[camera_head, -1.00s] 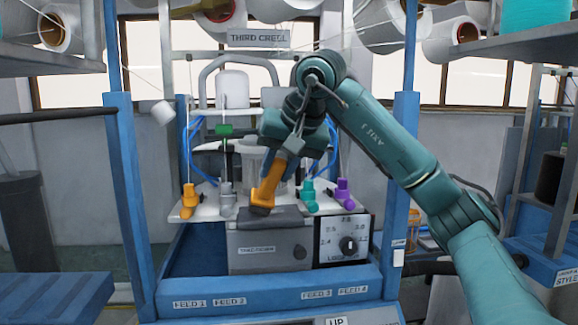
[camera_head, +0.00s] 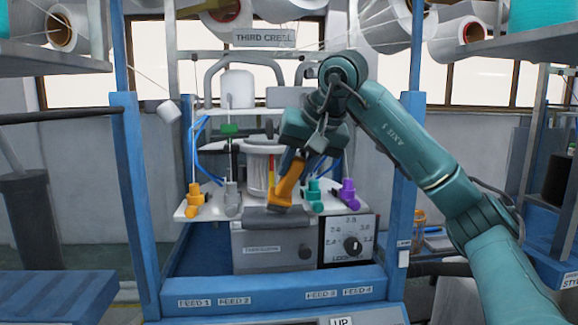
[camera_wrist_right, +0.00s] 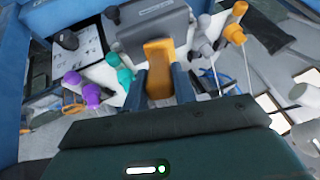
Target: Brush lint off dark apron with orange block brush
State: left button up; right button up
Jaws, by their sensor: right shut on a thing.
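My right gripper (camera_head: 298,162) is shut on the brush's upper part. In the right wrist view, the brush (camera_wrist_right: 158,65) sits between the two fingers (camera_wrist_right: 160,90), and the apron (camera_wrist_right: 147,28) lies beyond it. Lint is too small to make out. My left gripper is not in view.
Orange (camera_head: 195,202), teal (camera_head: 313,196) and purple (camera_head: 348,194) feeders stand on the white plate beside the brush. A dial panel (camera_head: 348,240) is at the box's right. Blue posts (camera_head: 128,190) frame both sides. Thin yarns run from cones above.

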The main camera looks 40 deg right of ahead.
jog(key=w+a, duration=0.2)
jog(key=a, duration=0.1)
jog(key=shift+a, duration=0.15)
dwell(1.3)
jog(key=shift+r, duration=0.1)
jog(key=shift+r, duration=2.95)
jog(key=shift+r, duration=1.5)
